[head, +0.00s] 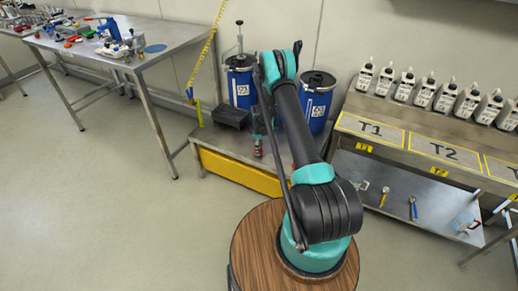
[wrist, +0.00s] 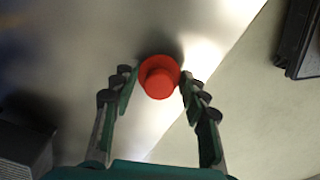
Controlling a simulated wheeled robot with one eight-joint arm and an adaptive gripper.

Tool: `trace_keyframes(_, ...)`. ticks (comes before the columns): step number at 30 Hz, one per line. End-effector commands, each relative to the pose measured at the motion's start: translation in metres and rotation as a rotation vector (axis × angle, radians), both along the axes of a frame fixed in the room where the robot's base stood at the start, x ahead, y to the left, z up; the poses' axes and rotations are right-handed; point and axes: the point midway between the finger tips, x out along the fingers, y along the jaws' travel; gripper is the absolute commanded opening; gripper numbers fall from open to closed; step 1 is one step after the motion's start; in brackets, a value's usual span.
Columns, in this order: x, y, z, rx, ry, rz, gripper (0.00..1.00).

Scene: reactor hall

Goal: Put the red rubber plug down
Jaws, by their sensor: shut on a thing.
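The red rubber plug (wrist: 159,77) is round, with a wide flange and a narrower raised middle. In the wrist view it sits between the two fingertips of my gripper (wrist: 159,82), which is shut on it. Behind the plug is a shiny metal surface (wrist: 75,65). In the head view my gripper (head: 258,149) points down over the low metal bench (head: 226,143) with the yellow front. The plug is too small there to make out clearly. I cannot tell whether the plug touches the bench top.
Two blue drums (head: 241,88) (head: 318,100) and a black box (head: 231,117) stand on the low bench. A dark block shows at the wrist view's lower left (wrist: 25,148). A cluttered table (head: 165,45) is at left; white bottles (head: 386,80) line a shelf at right.

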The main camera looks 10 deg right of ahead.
Motion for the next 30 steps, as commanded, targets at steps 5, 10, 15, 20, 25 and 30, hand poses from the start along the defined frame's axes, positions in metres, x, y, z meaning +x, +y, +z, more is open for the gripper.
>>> trace_keyframes(5, 0.0, 0.0, 0.0, 0.0, 0.0, 0.0, 0.63)
trace_keyframes(10, 0.0, 0.0, 0.0, 0.0, 0.0, 0.0, 0.65)
trace_keyframes(15, 0.0, 0.0, 0.001, 0.0, 0.0, 0.0, 0.65)
trace_keyframes(20, 0.0, 0.0, 0.015, 0.0, 0.0, 0.0, 0.65)
trace_keyframes(25, 0.0, 0.0, 0.046, 0.0, 0.0, 0.0, 0.65)
trace_keyframes(30, 0.0, 0.0, 0.08, 0.0, 0.0, 0.0, 0.65)
